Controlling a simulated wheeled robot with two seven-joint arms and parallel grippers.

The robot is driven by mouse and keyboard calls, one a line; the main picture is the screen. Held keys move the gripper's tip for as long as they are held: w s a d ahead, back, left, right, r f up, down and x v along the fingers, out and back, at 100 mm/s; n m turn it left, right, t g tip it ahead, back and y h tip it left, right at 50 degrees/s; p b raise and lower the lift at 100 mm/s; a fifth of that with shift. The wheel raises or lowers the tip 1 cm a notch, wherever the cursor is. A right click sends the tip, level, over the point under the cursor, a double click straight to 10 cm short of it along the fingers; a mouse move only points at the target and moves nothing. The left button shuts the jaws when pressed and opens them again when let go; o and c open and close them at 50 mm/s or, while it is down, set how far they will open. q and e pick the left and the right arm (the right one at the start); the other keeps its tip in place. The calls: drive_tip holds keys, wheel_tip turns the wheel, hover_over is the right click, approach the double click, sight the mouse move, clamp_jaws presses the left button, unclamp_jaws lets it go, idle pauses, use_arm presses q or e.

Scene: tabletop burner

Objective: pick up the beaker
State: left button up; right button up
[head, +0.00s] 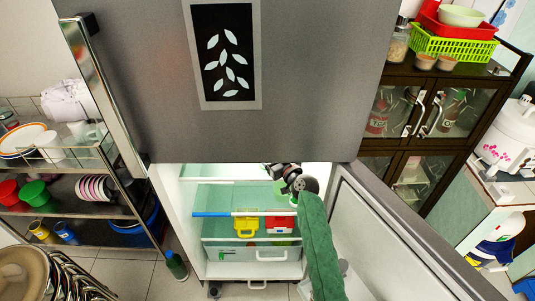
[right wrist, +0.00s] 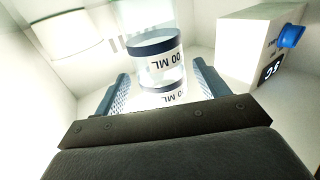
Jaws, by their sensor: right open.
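The beaker (right wrist: 155,52) is a clear glass vessel with a dark band and a white label reading "00 ML". In the right wrist view it stands upright on a pale surface inside the fridge, its upper part cut off by the frame. My right gripper (right wrist: 162,84) is open, with one finger on each side of the beaker's lower part; I cannot tell whether either finger touches it. In the head view my right arm reaches into the fridge, and the upper grey door hides the beaker and the gripper's tips. My left gripper is out of view.
A white carton with a blue cap (right wrist: 262,42) stands right of the beaker, and a white container (right wrist: 62,30) stands behind left. Lower in the fridge are a yellow box (head: 246,225) and a red box (head: 280,224). The open lower door (head: 400,235) flanks my arm.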

drive_tip(key=p+x, duration=0.1)
drive_tip(key=x, duration=0.3)
drive_tip(key=shift+r+p, duration=0.1)
drive_tip(key=shift+p, duration=0.2)
drive_tip(key=shift+w+a, duration=0.25)
drive_tip(key=shift+w, duration=0.15)
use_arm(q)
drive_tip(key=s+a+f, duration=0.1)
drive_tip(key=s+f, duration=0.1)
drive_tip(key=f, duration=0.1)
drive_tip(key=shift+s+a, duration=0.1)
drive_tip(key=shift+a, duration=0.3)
use_arm(e)
drive_tip(key=c, duration=1.1)
